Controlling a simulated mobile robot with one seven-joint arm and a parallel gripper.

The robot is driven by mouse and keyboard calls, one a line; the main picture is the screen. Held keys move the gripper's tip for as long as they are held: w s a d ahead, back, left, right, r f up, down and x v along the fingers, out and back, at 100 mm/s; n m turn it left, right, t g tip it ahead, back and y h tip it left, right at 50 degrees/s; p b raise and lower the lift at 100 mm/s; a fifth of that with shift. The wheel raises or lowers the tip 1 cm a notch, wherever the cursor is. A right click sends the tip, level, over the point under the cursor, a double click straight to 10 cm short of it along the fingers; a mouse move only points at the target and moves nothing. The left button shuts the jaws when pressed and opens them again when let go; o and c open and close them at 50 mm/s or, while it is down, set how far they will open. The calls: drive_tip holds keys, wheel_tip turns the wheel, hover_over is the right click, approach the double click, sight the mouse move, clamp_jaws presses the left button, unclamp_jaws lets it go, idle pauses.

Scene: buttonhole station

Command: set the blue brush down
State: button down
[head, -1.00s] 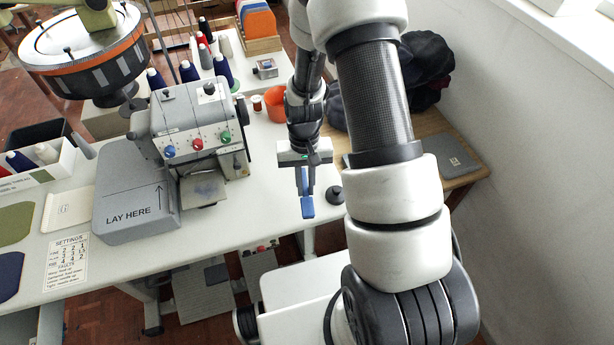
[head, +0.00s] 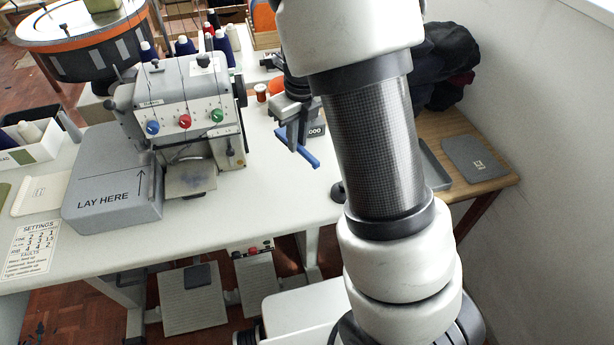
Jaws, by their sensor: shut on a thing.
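The blue brush (head: 307,155) shows in the head view, right of the sewing machine, over the right part of the white table. My gripper (head: 294,139) is shut on it and points downward. The brush lies slanted, one end toward the lower right. I cannot tell whether it touches the table or hangs above it. My arm hides part of the area right of the gripper.
The grey machine (head: 190,95) with coloured knobs stands left of my gripper, beside a grey "LAY HERE" block (head: 115,195). A thread spool (head: 261,92) is behind. A small black round thing (head: 338,191) sits near the table's edge. A wooden side table (head: 440,130) is right.

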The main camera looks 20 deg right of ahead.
wheel_tip(320, 180, down, 10)
drive_tip(key=b, duration=0.3)
drive_tip(key=shift+r, duration=0.1)
drive_tip(key=c, duration=1.7)
unclamp_jaws()
drive_tip(key=shift+c, duration=0.2)
drive_tip(key=r+p, duration=0.1)
drive_tip(key=r, duration=0.3)
drive_tip(key=s+r+p, duration=0.1)
drive_tip(key=r, duration=0.3)
drive_tip(key=r+p, duration=0.1)
drive_tip(key=r, duration=0.2)
drive_tip(key=shift+s+d+r+p, duration=0.15)
drive_tip(key=shift+d+r+p, duration=0.1)
drive_tip(key=shift+r+p, duration=0.15)
drive_tip(key=s+r+n+t, duration=0.2)
drive_tip(key=s+r+n, duration=0.7)
drive_tip(key=n, duration=0.6)
drive_tip(key=s+r+n+t, duration=0.2)
drive_tip(key=s+r+n, duration=0.7)
drive_tip(key=n, duration=0.7)
drive_tip(key=s, duration=0.3)
drive_tip(key=shift+s+r, duration=0.2)
drive_tip(key=shift+s, duration=0.1)
